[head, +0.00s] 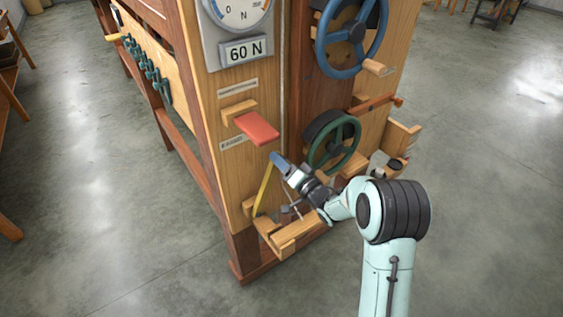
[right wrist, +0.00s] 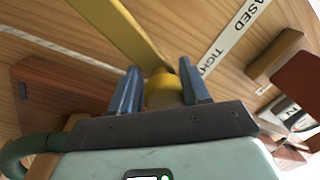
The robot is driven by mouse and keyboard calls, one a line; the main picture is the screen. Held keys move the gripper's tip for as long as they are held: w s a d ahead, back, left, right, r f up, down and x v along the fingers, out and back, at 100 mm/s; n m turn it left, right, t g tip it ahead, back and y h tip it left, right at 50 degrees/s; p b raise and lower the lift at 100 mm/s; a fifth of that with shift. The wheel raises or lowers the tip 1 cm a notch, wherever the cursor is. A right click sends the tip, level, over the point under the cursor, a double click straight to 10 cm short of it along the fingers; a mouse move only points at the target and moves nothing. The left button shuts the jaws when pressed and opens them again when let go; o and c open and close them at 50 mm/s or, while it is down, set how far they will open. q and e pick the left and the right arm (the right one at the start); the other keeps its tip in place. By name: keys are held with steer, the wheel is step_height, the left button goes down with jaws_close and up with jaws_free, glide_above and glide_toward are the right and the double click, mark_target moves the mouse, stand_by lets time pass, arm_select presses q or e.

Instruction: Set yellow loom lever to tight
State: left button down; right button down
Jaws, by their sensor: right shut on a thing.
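The yellow lever (head: 263,188) stands on the front of the wooden loom, low on the post, tilted slightly to the right at its top. My right gripper (head: 277,158) is at the lever's top end. In the right wrist view the gripper's blue fingers (right wrist: 160,78) are on both sides of the lever's round yellow knob (right wrist: 160,92), shut on it. The yellow strip of the lever (right wrist: 118,28) runs up and left from there. A white label (right wrist: 238,28) beside it shows "TIGHT" and part of another word ending in "ASED". My left gripper is not in view.
A red paddle handle (head: 257,129) sticks out just above the lever. A green handwheel (head: 333,143) is right of the gripper, a blue handwheel (head: 352,38) higher up. The gauge display (head: 243,51) reads 60 N. A wooden ledge (head: 290,232) juts out below.

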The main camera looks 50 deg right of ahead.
steer(key=c, duration=0.7)
jaws_free()
steer(key=shift+w+a+r, duration=0.15)
steer(key=shift+r, duration=0.05)
steer(key=shift+s+f, duration=0.1)
steer(key=shift+s, duration=0.2)
steer(key=s+a+f, duration=0.1)
steer(key=s+a, duration=0.1)
steer(key=s, duration=1)
steer(key=shift+s, duration=0.3)
steer(key=shift+a, duration=0.1)
